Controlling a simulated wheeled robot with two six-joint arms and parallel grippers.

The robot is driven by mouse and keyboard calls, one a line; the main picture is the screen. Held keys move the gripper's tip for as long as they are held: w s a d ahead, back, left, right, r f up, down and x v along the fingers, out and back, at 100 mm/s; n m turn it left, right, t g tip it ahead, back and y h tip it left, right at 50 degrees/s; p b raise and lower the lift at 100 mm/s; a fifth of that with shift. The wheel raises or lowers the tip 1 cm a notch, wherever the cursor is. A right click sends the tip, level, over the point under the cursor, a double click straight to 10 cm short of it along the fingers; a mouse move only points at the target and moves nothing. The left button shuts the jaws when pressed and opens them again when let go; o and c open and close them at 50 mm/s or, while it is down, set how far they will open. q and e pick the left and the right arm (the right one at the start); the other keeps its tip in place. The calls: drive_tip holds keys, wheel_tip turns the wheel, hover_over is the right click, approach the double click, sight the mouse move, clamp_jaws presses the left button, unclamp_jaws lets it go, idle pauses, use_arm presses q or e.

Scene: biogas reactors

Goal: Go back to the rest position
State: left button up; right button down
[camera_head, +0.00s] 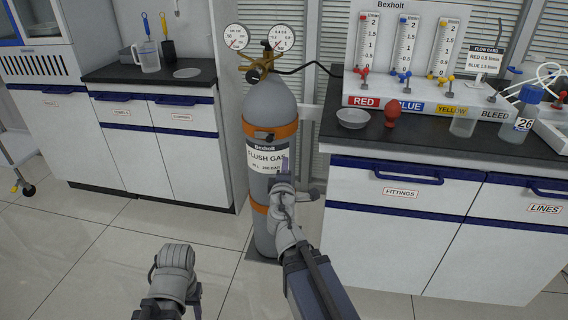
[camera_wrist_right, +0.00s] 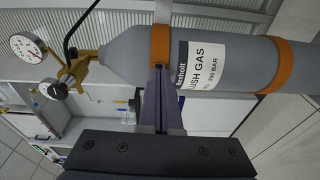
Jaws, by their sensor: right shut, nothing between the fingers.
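My right gripper (camera_head: 284,168) is in front of the grey flush gas cylinder (camera_head: 265,185) in the head view, its fingers shut with nothing between them. In the right wrist view the closed fingers (camera_wrist_right: 160,85) overlap the cylinder (camera_wrist_right: 225,65) beside its label and upper orange strap. I cannot tell whether they touch it. My left arm (camera_head: 172,280) shows at the bottom of the head view, low over the floor. Its fingers cannot be made out.
The right counter (camera_head: 440,160) holds a white dish (camera_head: 353,118), a red bulb (camera_head: 392,113), a blue-capped bottle (camera_head: 522,115) and the flowmeter panel (camera_head: 427,45). The left counter (camera_head: 110,72) holds a jug (camera_head: 148,57). Pressure gauges (camera_head: 281,38) top the cylinder. Floor (camera_head: 100,270) is clear at the lower left.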

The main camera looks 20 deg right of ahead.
idle(0.3)
drive_tip(key=s+a+f+m+g+y, duration=0.1)
drive_tip(key=s+a+f+m+g, duration=0.35)
drive_tip(key=f, duration=0.25)
drive_tip(key=s+a+f+m+g+y, duration=0.1)
drive_tip(key=s+a+f+m+g, duration=0.35)
drive_tip(key=f, duration=0.35)
drive_tip(key=s+a+f+g+y, duration=0.2)
drive_tip(key=s+a+f+g, duration=0.15)
drive_tip(key=s+a, duration=0.3)
drive_tip(key=s+a+f+g+y, duration=0.2)
drive_tip(key=s+a+f+g, duration=0.15)
drive_tip(key=s+a, duration=0.35)
wheel_tip(320, 180, up, 36)
drive_tip(key=a+p, duration=0.1)
drive_tip(key=p, duration=3.3)
drive_tip(key=shift+f+y+p, duration=0.2)
drive_tip(key=shift+y+p, duration=0.1)
drive_tip(key=shift+p, duration=0.1)
drive_tip(key=shift+d, duration=0.1)
